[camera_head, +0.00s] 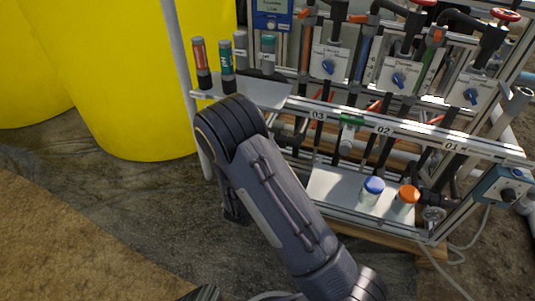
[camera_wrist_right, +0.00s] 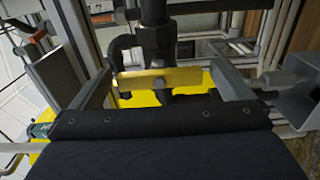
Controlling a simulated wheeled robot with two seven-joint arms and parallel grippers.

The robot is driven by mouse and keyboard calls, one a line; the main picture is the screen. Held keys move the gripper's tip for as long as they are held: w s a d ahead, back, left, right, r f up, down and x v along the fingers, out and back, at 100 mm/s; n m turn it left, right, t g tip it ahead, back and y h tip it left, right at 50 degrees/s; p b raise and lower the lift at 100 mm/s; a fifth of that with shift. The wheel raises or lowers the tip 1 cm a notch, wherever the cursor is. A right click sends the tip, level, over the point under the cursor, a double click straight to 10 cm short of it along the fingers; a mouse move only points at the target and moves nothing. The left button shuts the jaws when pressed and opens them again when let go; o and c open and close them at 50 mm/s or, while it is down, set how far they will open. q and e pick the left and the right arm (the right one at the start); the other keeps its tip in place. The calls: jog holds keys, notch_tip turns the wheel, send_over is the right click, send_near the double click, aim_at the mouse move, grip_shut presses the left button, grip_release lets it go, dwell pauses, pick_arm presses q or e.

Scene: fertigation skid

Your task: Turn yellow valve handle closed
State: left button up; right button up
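The yellow valve handle (camera_wrist_right: 160,79) is a flat bar on dark pipework in the right wrist view. It lies roughly crosswise in that picture. My right gripper (camera_wrist_right: 163,71) is open, with one finger beyond each end of the handle. A gap shows between each finger and the bar, so I see no grip. In the head view my right arm reaches up from the bottom, and its gripper and the yellow handle are hidden there. My left gripper is not in view.
The skid frame (camera_head: 405,130) carries blue-knobbed valves (camera_head: 398,80) and black pipes. A shelf (camera_head: 262,92) holds several tubes. A lower tray holds a blue-capped jar (camera_head: 372,189) and an orange-capped jar (camera_head: 406,197). Yellow tanks (camera_head: 125,90) stand left; the ground at lower left is clear.

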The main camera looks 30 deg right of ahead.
jog(key=shift+a, duration=0.1)
jog(key=p+v, duration=0.1)
jog(key=v, duration=0.6)
jog(key=shift+s+a, duration=0.25)
